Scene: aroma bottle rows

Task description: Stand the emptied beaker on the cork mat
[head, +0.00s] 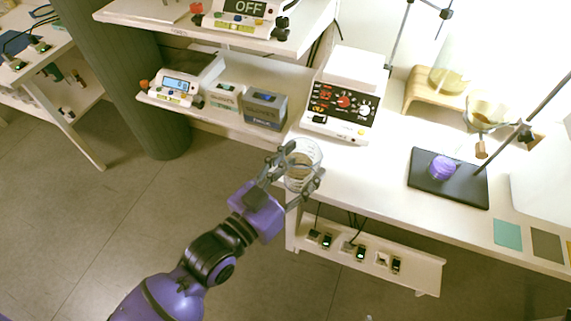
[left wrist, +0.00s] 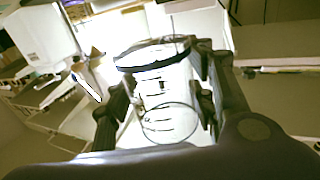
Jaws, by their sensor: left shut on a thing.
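A clear glass beaker (head: 302,158) is held by my left gripper (head: 293,176) at the near left edge of the bench. The gripper is shut around the beaker's sides. In the left wrist view the beaker (left wrist: 165,95) sits between the two fingers (left wrist: 160,100), with printed markings on its wall; no liquid is clear in it. A brown square mat (head: 547,246) lies at the right end of the bench, between a teal square (head: 508,234) and a yellowish one cut by the frame. I cannot tell for certain that the brown one is cork. My right gripper is not in view.
A hotplate-like device (head: 340,105) stands behind the beaker. A black stand base (head: 448,178) bears a purple object (head: 443,168), with a funnel (head: 487,110) and rods above it. Boxes (head: 264,110) stand on the left shelf. The bench between hotplate and stand is clear.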

